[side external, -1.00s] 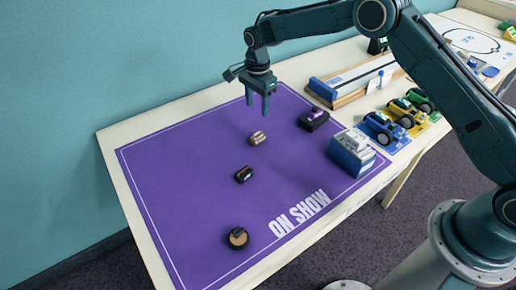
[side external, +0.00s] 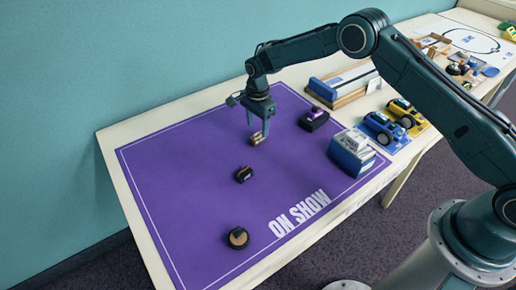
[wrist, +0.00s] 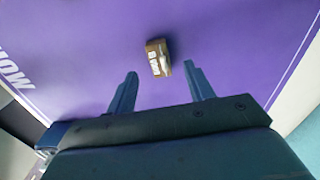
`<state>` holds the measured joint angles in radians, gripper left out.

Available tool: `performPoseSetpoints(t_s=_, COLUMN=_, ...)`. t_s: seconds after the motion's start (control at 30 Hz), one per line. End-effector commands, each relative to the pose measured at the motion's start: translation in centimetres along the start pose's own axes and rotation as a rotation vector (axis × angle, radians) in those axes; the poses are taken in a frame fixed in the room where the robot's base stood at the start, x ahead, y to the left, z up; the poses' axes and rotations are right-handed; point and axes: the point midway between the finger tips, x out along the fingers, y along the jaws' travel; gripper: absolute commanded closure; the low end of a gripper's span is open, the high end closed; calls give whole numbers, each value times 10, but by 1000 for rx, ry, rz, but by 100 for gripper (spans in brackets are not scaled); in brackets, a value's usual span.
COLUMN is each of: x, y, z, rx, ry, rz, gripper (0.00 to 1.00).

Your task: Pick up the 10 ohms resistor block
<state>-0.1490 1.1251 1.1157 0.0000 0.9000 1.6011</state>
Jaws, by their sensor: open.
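A small tan block (side external: 256,141) with a pale label lies on the purple mat (side external: 190,210), just below my gripper (side external: 258,128). In the wrist view the same block (wrist: 158,58) shows white lettering too small to read surely, so I cannot confirm it is the 10 ohms resistor block. My gripper (wrist: 160,72) is open and empty. Its two fingers point down, and in the wrist view the block appears centred between them, slightly beyond the tips. Contact is not visible.
A small dark block (side external: 243,174) and a round dark-and-tan piece (side external: 238,238) lie nearer the front. A black piece with a purple top (side external: 314,118) and a blue-and-white box (side external: 351,153) stand to the right. Toy cars (side external: 384,128) are further right. The mat's left side is clear.

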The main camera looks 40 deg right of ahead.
Motion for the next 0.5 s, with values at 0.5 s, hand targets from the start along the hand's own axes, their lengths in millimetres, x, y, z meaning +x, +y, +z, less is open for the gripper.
performPoseSetpoints(t_s=0.5, x=42, y=1, z=0, rx=0, ry=1, rz=-1, gripper=47)
